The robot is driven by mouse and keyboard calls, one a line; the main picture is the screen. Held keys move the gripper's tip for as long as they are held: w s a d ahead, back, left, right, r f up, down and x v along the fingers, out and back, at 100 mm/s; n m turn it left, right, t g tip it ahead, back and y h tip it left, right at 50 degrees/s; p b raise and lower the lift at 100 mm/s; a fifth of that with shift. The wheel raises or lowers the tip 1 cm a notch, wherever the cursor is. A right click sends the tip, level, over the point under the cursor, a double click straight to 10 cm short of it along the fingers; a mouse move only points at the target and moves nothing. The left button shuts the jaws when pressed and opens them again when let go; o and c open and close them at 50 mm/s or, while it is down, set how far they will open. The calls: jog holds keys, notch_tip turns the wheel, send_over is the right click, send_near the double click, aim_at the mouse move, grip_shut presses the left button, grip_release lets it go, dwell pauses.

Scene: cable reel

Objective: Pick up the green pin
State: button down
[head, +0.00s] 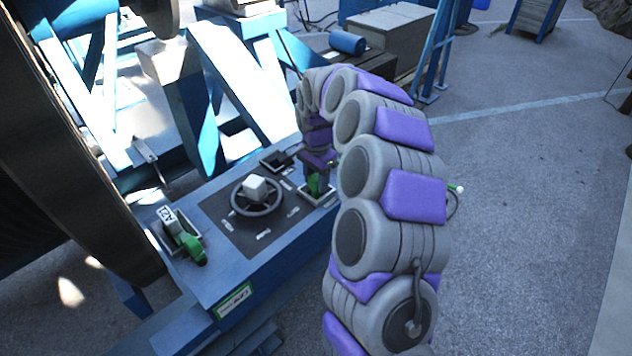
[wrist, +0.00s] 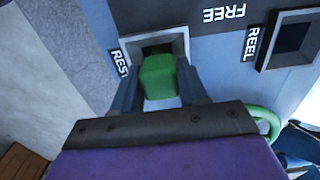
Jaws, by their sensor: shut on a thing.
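The green pin (wrist: 159,77) shows in the wrist view as a green block between the two dark fingers of my gripper (wrist: 160,90). My gripper is shut on it. The pin is over a light-rimmed square socket (wrist: 186,46) beside the label REST. I cannot tell how much of the pin is inside it. In the head view my gripper (head: 318,180) is at the far right end of the blue panel, with a bit of the green pin (head: 314,184) showing. A green curved loop (wrist: 266,117) shows right of my gripper in the wrist view; I cannot tell what it belongs to.
A second square socket (wrist: 291,37) is near the labels FREE and REEL. A handwheel (head: 257,195) with a white hub is mid-panel. A green handle (head: 190,245) and tagged white block are at the panel's left. A large dark reel (head: 75,140) stands at left; open floor lies right.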

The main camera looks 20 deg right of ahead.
notch_tip(320, 180, up, 28)
jog(key=p, duration=0.8)
jog(key=shift+r+p, duration=0.25)
jog(key=shift+p, duration=0.15)
dwell(1.0)
jog(key=shift+f, duration=0.1)
dwell(0.8)
